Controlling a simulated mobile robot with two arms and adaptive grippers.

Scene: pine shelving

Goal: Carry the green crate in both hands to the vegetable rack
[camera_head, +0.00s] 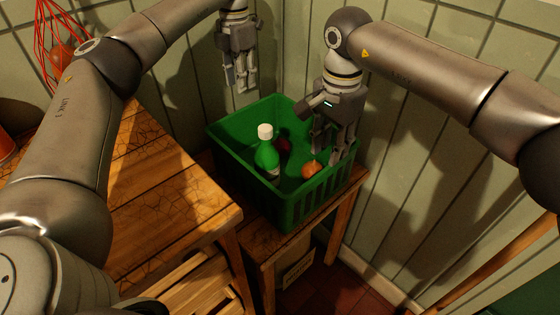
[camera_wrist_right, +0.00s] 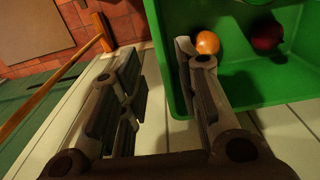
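The green crate (camera_head: 232,182) stands on a small wooden stand in the corner. Inside are a green bottle with a white cap (camera_head: 267,158), an orange item (camera_head: 311,169) and a dark red item (camera_head: 283,145). My right gripper (camera_head: 329,156) is open at the crate's right side. In the right wrist view, the crate's wall (camera_wrist_right: 161,62) lies between its spread fingers, one inside the crate and one outside, not clamped. My left gripper (camera_head: 241,87) hangs above the crate's back left rim, apparently open and empty, clear of the crate. I cannot identify the vegetable rack.
A wooden table (camera_head: 160,190) stands close at the left, with a slatted shelf (camera_head: 195,285) below. Panelled walls (camera_head: 440,200) close in behind and at the right. A label (camera_head: 298,270) shows below the crate's stand. A red wire basket (camera_head: 55,40) is at upper left.

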